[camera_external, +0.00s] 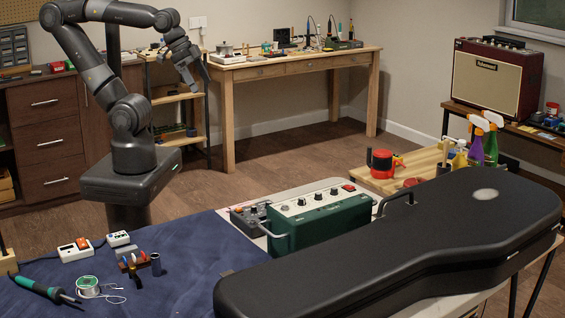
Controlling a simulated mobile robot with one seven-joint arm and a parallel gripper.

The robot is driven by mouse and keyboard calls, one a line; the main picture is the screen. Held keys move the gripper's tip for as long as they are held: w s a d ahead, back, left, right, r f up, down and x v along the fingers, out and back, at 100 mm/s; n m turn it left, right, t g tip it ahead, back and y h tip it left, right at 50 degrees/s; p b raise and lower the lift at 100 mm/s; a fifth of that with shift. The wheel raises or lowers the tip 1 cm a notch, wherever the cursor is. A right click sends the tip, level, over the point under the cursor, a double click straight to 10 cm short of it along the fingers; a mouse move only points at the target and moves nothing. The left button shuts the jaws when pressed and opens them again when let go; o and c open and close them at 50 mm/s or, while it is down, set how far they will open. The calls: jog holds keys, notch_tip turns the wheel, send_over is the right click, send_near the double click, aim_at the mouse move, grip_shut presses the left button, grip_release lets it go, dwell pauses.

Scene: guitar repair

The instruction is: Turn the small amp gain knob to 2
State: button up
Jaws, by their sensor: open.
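A green box with a pale top panel (325,226) stands on the near table and looks like the small amp. Several dark knobs (301,202) and a red switch show on its panel. Labels and knob settings are too small to read, and I cannot tell which knob is gain. My gripper (196,80) is open and empty, raised high at the upper left, well away from the green box and pointing downward. Nothing is between its fingers.
A grey box with knobs (250,218) sits left of the green box. A large black guitar case (400,245) lies close in front. A soldering iron (42,288) and small parts lie on the blue mat (190,265). A red amplifier (495,78) stands at the back right.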

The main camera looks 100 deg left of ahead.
jog(key=shift+c, duration=1.4)
jog(key=w+r+m, duration=0.1)
jog(key=w, duration=0.2)
jog(key=w+d+r+g, duration=0.1)
jog(key=w+r, duration=0.1)
jog(key=w, duration=0.2)
jog(key=w+d+r+m, duration=0.1)
jog(key=w+r, duration=0.1)
jog(key=w, duration=0.2)
jog(key=shift+d+r+m+h, duration=0.2)
jog(key=shift+d+m+h, duration=0.05)
jog(key=shift+m+h, duration=0.05)
jog(key=c, duration=0.9)
jog(key=m+g, duration=0.5)
jog(key=m, duration=0.4)
send_over(334, 188)
notch_tip(334, 188, down, 14)
notch_tip(334, 188, down, 11)
jog(key=shift+d+r, duration=0.1)
jog(key=shift+c, duration=0.5)
grip_shut()
